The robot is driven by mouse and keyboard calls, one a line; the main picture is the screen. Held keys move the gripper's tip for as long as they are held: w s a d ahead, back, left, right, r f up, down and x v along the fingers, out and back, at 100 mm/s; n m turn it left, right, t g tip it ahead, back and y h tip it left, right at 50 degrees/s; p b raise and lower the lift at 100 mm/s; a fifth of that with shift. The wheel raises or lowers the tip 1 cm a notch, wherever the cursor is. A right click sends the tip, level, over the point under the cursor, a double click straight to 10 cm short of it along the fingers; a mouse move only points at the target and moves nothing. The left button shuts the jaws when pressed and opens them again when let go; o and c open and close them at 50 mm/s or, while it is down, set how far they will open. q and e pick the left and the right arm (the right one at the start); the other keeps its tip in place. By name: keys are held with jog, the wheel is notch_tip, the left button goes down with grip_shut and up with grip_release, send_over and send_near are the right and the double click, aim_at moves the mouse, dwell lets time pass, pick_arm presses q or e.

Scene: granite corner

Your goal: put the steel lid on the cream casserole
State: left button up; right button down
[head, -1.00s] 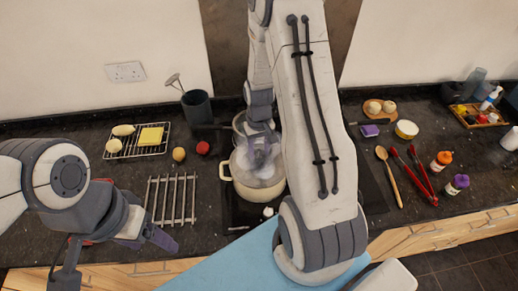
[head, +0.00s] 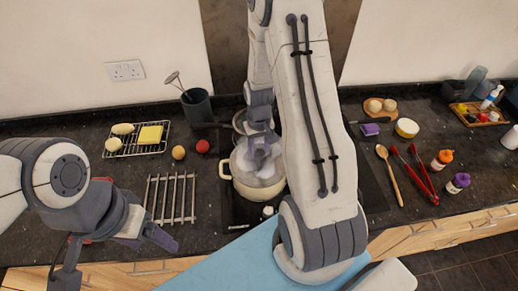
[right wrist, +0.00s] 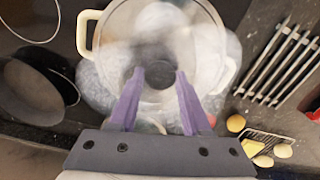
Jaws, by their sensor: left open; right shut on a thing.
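The cream casserole (head: 238,186) stands on the dark hob, partly behind my right arm; its rim and handles show in the right wrist view (right wrist: 87,32). My right gripper (head: 262,148) is above it, pointing down. In the right wrist view its purple fingers (right wrist: 159,76) are shut on the dark knob (right wrist: 153,90) of the steel lid. The pale, blurred lid (right wrist: 205,50) overlaps the casserole mouth; white haze blurs its edge, so I cannot tell whether it touches the rim. My left gripper (head: 152,240) is open and empty at the counter's front left.
A dark pan (right wrist: 30,92) is beside the casserole. A metal trivet (head: 171,199) lies to its left, with a rack (head: 137,146) holding food and a dark utensil pot (head: 197,106) behind. A wooden spoon (head: 389,174) and red tongs (head: 413,178) lie to the right.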

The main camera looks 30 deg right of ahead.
jog(key=shift+f, duration=0.15)
grip_release()
dwell(0.5)
notch_tip(320, 180, up, 7)
jog(key=p, duration=0.5)
jog(key=shift+p, duration=0.35)
dwell(0.8)
